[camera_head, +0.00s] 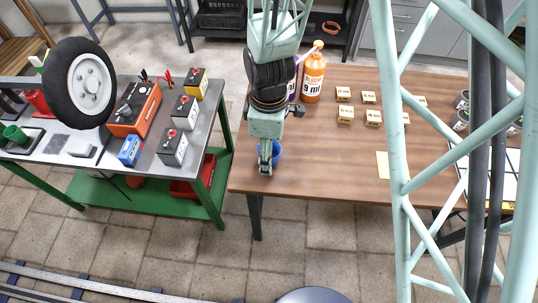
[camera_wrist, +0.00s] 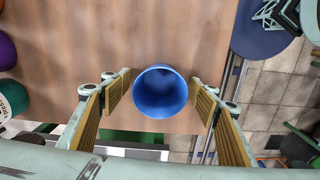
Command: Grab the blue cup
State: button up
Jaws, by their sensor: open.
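The blue cup (camera_wrist: 160,92) stands upright on the wooden table, seen from above in the wrist view, with its open mouth facing my camera. My gripper (camera_wrist: 160,104) is open, with one yellow-padded finger on each side of the cup and gaps visible between the fingers and the cup. In the head view my gripper (camera_head: 266,166) is over the left part of the table, and the blue cup (camera_head: 277,152) is mostly hidden behind it.
An orange bottle (camera_head: 313,76) and several small boxes (camera_head: 345,114) stand farther back on the wooden table (camera_head: 330,165). A yellow note (camera_head: 384,165) lies to the right. A metal workbench (camera_head: 150,160) with batteries and a wheel (camera_head: 78,84) is to the left, across a gap.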

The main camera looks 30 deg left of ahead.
jog(key=shift+c, duration=0.5)
jog(key=c, duration=0.8)
